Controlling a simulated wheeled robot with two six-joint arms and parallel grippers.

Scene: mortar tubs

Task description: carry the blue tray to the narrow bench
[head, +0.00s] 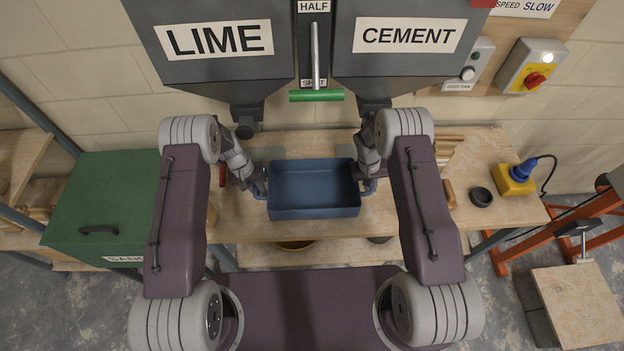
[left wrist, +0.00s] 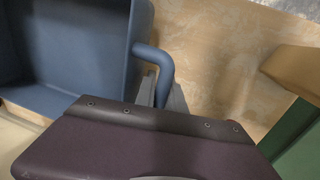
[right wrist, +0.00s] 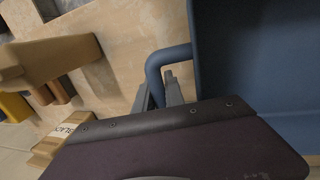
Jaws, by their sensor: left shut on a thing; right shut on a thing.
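The blue tray (head: 314,212) is an empty rectangular tub with a loop handle at each end. In the head view it is level over the wooden bench, below the hoppers; I cannot tell whether it touches the bench top. My left gripper (head: 258,186) is shut on the tray's left handle, which also shows in the left wrist view (left wrist: 160,62). My right gripper (head: 370,184) is shut on the right handle, seen in the right wrist view (right wrist: 158,68). Parts of both handles are hidden by the fingers. I cannot make out which surface is the narrow bench.
The wooden bench (head: 420,215) runs along the wall under the LIME hopper (head: 218,40) and CEMENT hopper (head: 410,35). A green sand bin (head: 105,205) stands left. A black bowl (head: 481,197) and a yellow-blue device (head: 513,180) sit right. An orange frame (head: 560,220) stands far right.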

